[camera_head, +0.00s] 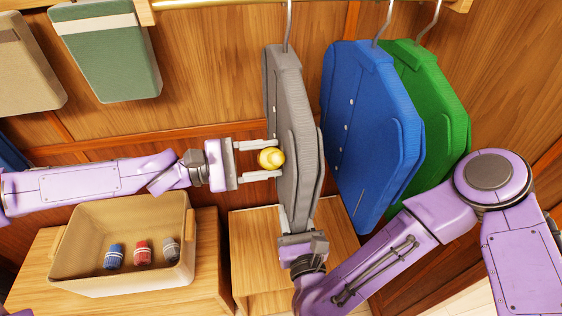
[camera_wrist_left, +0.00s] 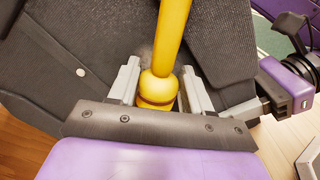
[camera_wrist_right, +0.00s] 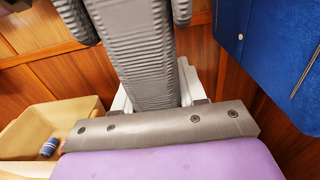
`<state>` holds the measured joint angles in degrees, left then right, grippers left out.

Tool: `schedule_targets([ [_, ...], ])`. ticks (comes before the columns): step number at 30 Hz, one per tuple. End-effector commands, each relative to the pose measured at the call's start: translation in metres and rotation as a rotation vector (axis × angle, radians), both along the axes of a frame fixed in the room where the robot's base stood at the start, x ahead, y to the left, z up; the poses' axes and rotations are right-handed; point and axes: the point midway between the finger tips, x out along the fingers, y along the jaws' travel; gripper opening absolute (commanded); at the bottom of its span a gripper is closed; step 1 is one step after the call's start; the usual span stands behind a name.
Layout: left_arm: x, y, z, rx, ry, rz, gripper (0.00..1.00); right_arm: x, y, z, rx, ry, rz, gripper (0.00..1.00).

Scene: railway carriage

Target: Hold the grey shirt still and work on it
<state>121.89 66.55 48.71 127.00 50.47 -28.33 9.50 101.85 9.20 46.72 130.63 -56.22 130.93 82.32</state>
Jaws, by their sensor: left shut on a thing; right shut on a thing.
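The grey shirt (camera_head: 290,100) hangs from a hook in the middle of the head view, stiff and nearly edge-on. My right gripper (camera_head: 297,226) is shut on its lower end; the ribbed grey cloth (camera_wrist_right: 140,55) runs between its fingers in the right wrist view. My left gripper (camera_head: 276,159) is shut on a yellow tool (camera_head: 271,158) beside the shirt's left part. In the left wrist view the tool (camera_wrist_left: 171,35) is a yellow rod with a rounded collar, in front of the grey cloth (camera_wrist_left: 60,55). Whether the tool touches the cloth is unclear.
A blue shirt (camera_head: 360,125) and a green shirt (camera_head: 437,100) hang close on the right. A beige bin (camera_head: 80,225) with blue, red and grey spools stands at lower left. A low wooden stand (camera_head: 250,235) is below the grey shirt. Green and beige cloths hang at upper left.

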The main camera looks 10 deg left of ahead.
Motion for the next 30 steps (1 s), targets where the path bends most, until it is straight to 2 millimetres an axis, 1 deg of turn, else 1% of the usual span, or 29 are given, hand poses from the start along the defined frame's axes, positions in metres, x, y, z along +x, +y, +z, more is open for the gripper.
schedule_targets([
  [6, 0.018, 0.007, 0.0, 0.001, -0.002, 0.001, 0.24, -0.001, 0.001, 0.001, -0.001, -0.002, 0.005, 0.0],
  [9, 0.021, 0.008, 0.001, 0.0, -0.001, 0.0, 0.24, 0.0, 0.001, 0.001, 0.0, -0.002, 0.004, 0.0],
  [11, 0.021, 0.007, 0.005, 0.001, -0.003, 0.0, 0.24, 0.0, 0.001, 0.001, 0.0, -0.002, 0.004, 0.0],
  [21, 0.021, 0.005, 0.036, 0.0, -0.004, -0.001, 0.24, 0.0, 0.001, 0.001, 0.0, -0.002, 0.003, 0.0],
  [26, 0.021, 0.005, 0.041, 0.0, -0.001, -0.001, 0.24, 0.0, 0.001, 0.0, -0.001, -0.002, 0.004, 0.0],
  [30, 0.011, 0.003, 0.041, -0.001, -0.001, -0.001, 0.24, -0.001, 0.001, 0.0, -0.003, -0.002, 0.005, 0.0],
])
